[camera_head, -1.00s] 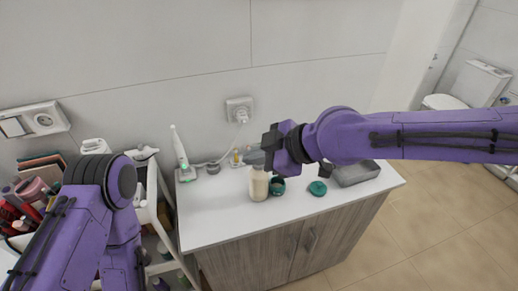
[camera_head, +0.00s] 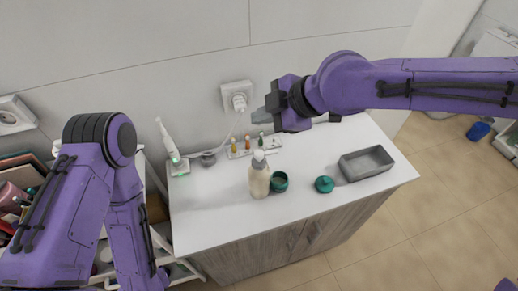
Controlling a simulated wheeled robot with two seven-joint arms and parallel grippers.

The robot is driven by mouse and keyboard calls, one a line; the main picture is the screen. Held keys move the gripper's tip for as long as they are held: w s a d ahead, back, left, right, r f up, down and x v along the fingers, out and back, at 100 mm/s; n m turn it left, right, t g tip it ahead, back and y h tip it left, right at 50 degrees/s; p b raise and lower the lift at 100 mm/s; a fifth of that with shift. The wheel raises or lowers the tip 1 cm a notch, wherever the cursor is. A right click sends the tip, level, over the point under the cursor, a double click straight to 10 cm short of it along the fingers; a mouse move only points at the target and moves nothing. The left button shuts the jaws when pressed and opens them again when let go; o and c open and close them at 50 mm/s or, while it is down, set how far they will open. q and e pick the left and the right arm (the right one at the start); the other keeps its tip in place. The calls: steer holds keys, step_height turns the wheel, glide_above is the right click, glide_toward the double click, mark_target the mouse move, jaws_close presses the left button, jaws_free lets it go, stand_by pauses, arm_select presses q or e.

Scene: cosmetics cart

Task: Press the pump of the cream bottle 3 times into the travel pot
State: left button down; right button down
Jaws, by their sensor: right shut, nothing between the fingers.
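The cream bottle (camera_head: 259,178) stands upright on the white counter, beige with a pale pump head (camera_head: 259,156) on top. The green travel pot (camera_head: 279,182) stands open just right of the bottle, close beside it. A green lid (camera_head: 324,184) lies on the counter further right. My right gripper (camera_head: 262,116) is shut and empty, above and behind the bottle, apart from it. My left arm stands at the left of the view; its gripper is not visible.
A grey tray (camera_head: 367,165) stands at the counter's right end. Behind the bottle is a small rack of little bottles (camera_head: 254,146). The front of the counter (camera_head: 225,228) is clear.

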mark_target(256, 152)
steer(key=f+b, duration=0.7)
steer(key=f, duration=0.1)
steer(key=shift+w+f+b, duration=0.2)
steer(key=shift+f+b, duration=0.15)
steer(key=shift+b, duration=0.05)
steer(key=shift+f, duration=0.15)
stand_by(1.5)
steer(key=shift+f, duration=0.45)
steer(key=shift+f+b, duration=0.75)
steer(key=shift+f, duration=0.1)
stand_by(0.7)
steer(key=shift+r+p, duration=1.3)
steer(key=shift+p, duration=0.05)
